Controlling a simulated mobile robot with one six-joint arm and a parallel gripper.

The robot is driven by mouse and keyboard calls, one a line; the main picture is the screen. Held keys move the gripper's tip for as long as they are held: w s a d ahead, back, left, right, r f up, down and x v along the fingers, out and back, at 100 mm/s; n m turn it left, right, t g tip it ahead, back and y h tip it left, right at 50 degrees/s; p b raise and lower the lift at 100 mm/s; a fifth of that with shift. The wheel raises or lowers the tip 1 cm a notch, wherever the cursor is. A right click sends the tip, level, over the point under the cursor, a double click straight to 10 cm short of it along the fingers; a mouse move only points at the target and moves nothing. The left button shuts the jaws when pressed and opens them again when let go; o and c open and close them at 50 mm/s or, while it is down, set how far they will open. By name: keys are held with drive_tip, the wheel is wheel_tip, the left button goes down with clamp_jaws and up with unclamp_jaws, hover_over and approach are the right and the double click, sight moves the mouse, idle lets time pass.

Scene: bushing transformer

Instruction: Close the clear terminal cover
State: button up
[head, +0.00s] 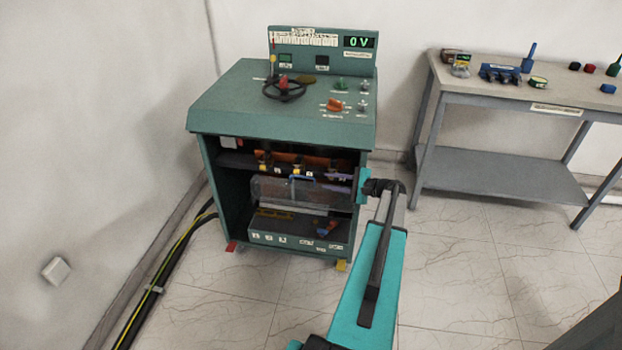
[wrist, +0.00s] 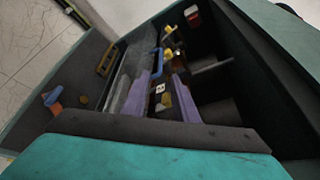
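The clear terminal cover (head: 275,191) is a see-through panel at the front of the green cabinet. It hangs below the row of orange and yellow terminals (head: 297,161), which show uncovered above it. A blue handle (head: 302,179) is on its upper edge. In the wrist view, the cover (wrist: 127,72) and the blue handle (wrist: 157,62) lie just beyond the fingers. My gripper (head: 328,181) reaches in from the right of the cabinet. Its two purple fingers are apart and empty in the wrist view (wrist: 162,76), near the handle. I cannot tell whether they touch the cover.
The green cabinet (head: 250,110) has a handwheel (head: 285,88) on top and a display reading 0 V (head: 359,42). Its right side post is close to my arm. A workbench (head: 520,90) with small items stands at the right. Thick cables (head: 165,262) run along the left floor.

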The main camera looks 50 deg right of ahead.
sight(310, 178)
drive_tip(key=p+x, duration=0.1)
drive_tip(key=x, duration=0.8)
clamp_jaws()
